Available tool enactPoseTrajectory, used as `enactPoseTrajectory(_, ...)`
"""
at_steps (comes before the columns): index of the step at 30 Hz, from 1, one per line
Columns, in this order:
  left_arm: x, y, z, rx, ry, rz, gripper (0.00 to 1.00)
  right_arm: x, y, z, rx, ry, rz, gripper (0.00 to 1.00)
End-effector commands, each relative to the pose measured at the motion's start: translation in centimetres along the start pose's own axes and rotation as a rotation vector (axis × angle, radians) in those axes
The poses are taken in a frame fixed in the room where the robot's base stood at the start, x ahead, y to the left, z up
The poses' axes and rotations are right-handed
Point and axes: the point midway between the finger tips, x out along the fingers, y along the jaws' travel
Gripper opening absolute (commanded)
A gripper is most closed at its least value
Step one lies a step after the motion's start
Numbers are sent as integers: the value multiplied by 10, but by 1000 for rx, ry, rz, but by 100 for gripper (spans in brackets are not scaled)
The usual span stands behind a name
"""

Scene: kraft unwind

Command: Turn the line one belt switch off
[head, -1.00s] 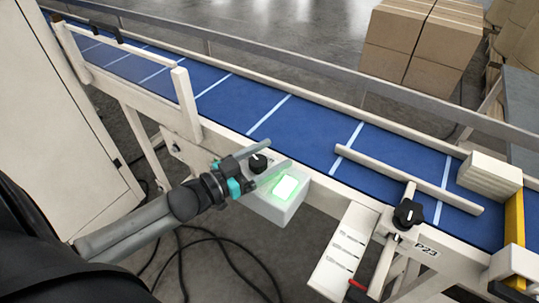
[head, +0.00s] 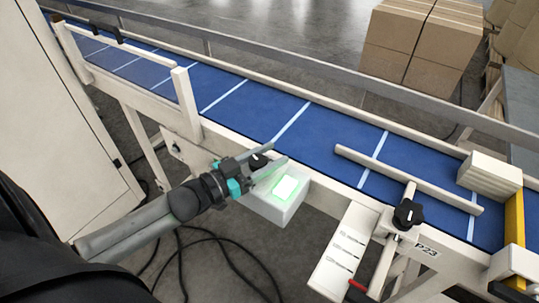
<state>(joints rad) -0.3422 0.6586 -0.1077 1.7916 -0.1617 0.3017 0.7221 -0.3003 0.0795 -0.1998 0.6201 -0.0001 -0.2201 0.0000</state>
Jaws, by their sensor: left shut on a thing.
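The belt switch is a small black knob (head: 257,160) on a grey box (head: 272,208) fixed to the near side of the conveyor. My left gripper (head: 271,159) reaches in from the left and is shut on the knob, with one finger on each side. The fingers partly hide the knob, so its pointer cannot be read. My right gripper is not in view.
The blue belt (head: 245,98) runs from upper left to lower right behind the switch box. Another black knob (head: 408,213) sits on a rail post at right. A white cabinet (head: 70,120) stands at left. Black cables (head: 215,240) lie on the floor.

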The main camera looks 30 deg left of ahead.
Motion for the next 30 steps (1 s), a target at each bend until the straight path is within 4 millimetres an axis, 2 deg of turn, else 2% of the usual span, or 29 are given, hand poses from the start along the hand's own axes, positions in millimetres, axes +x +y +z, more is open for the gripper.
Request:
enactPoseTrajectory(8,0,1,0,2,-1,30,0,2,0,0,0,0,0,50)
enactPoseTrajectory(17,0,4,2,7,-3,193,0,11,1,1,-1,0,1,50)
enactPoseTrajectory(23,-2,8,4,10,-4,372,0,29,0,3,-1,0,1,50)
enactPoseTrajectory(30,-4,14,5,8,-1,595,0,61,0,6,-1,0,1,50)
